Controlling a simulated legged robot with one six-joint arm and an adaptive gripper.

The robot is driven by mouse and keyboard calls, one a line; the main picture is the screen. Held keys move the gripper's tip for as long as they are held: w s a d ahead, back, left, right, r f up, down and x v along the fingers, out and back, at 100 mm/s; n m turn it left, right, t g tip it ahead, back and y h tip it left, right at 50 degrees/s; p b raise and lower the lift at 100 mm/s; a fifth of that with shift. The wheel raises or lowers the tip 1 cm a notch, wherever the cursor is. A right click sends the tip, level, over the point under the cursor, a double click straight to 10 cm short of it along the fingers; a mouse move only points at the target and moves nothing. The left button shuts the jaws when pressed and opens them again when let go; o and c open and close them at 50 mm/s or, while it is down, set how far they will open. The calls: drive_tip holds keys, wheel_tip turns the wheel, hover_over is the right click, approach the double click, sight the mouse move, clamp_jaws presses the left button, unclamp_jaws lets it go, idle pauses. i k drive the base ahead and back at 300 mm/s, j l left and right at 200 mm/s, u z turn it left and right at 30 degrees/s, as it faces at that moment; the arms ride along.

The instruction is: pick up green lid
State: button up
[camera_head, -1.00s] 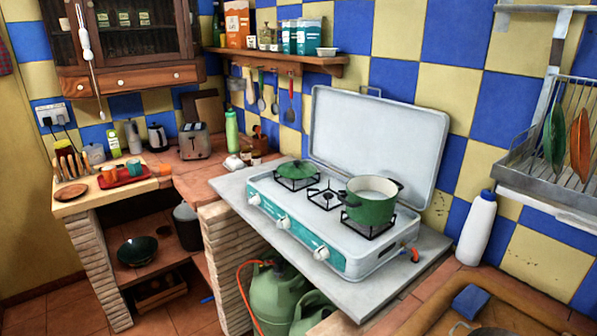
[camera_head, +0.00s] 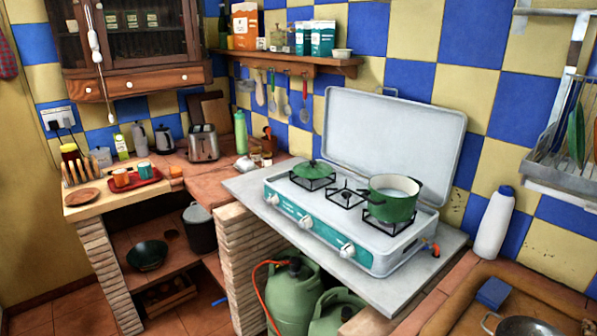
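The green lid (camera_head: 311,169) lies on the left burner of the camping stove (camera_head: 325,223), with its small knob facing up. The green pot (camera_head: 391,199) stands uncovered on the right burner of the same stove. A small empty burner (camera_head: 346,193) sits between them. The stove's white cover stands open behind the burners. My gripper is not in view.
The stove rests on a grey slab (camera_head: 246,187) on brick supports. Green gas bottles (camera_head: 292,291) with an orange hose stand below. A white bottle (camera_head: 494,223) stands right of the slab. A shelf with hanging utensils (camera_head: 288,62) is on the wall behind.

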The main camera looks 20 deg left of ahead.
sight(312, 169)
drive_tip(key=j+z, duration=0.15)
drive_tip(key=j, duration=1.75)
drive_tip(key=i+j, duration=0.2)
drive_tip(key=j, duration=0.2)
drive_tip(key=i+j, duration=0.15)
drive_tip(key=j, duration=0.2)
drive_tip(key=i+j+z, duration=0.1)
drive_tip(key=j, duration=0.3)
drive_tip(key=i+j, duration=0.25)
drive_tip(key=j, duration=0.15)
drive_tip(key=i+j, duration=0.15)
drive_tip(key=i, duration=0.2)
drive_tip(key=i+j+z, duration=0.1)
drive_tip(key=i, duration=0.25)
